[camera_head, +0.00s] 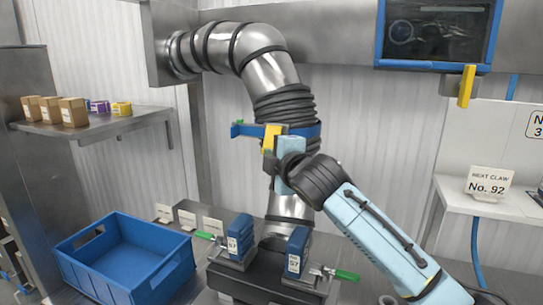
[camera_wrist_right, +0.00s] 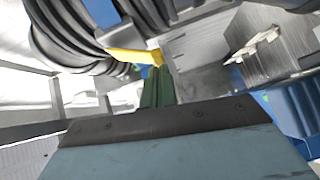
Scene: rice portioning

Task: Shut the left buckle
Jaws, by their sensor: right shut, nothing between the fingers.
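Two blue blocks with metal latches and green handles stand on the dark base of the steel pipe. The left buckle (camera_head: 208,236) has its green handle sticking out to the left; the right one (camera_head: 345,275) has its handle out to the right. My right gripper (camera_wrist_right: 158,72) is shut and empty, its dark green fingers together. It is high above the left buckle, in front of the pipe's blue collar (camera_head: 305,131). A yellow piece (camera_wrist_right: 135,55) shows close at the fingertips; I cannot tell whether they touch. My left gripper is not in view.
An empty blue crate (camera_head: 150,280) stands at the lower left. The ribbed steel pipe (camera_head: 282,100) rises behind my right arm. A shelf (camera_head: 95,125) with small boxes is at the left. A white ledge (camera_head: 485,202) with a sign is at the right.

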